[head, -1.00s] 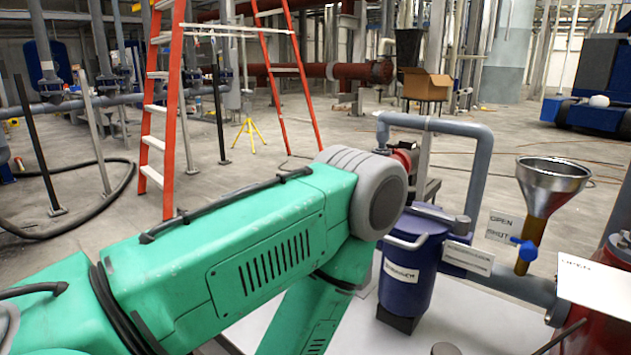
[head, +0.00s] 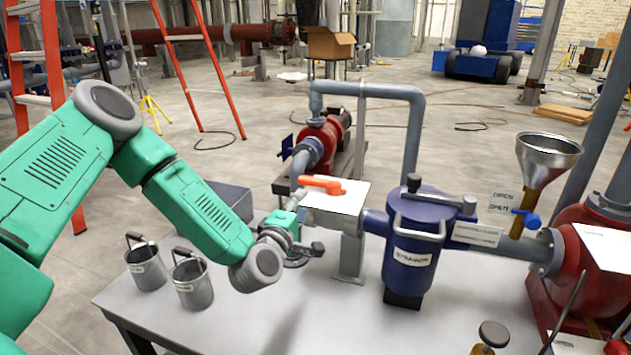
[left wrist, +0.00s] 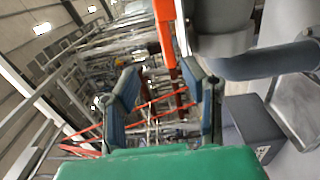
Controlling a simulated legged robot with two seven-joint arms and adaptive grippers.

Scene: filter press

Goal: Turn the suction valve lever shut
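The orange lever (head: 322,185), which I take for the suction valve lever, lies over a white plate on a grey pipe body (head: 340,218) left of the blue strainer. Its handle points left. My left gripper (head: 304,224) is just left of and below the lever, with its fingers apart and nothing visible between them. The left wrist view shows the two open fingers (left wrist: 167,98) and an orange bar (left wrist: 166,30), probably the lever, at the top beyond them. Contact with the lever cannot be made out. My right gripper is not in view.
The blue strainer (head: 413,245) stands right of the lever. A funnel (head: 547,160) with a blue handle (head: 526,217) and OPEN/SHUT labels is farther right. Two metal buckets (head: 192,282) stand on the table (head: 240,325). A red pump (head: 322,140) is behind.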

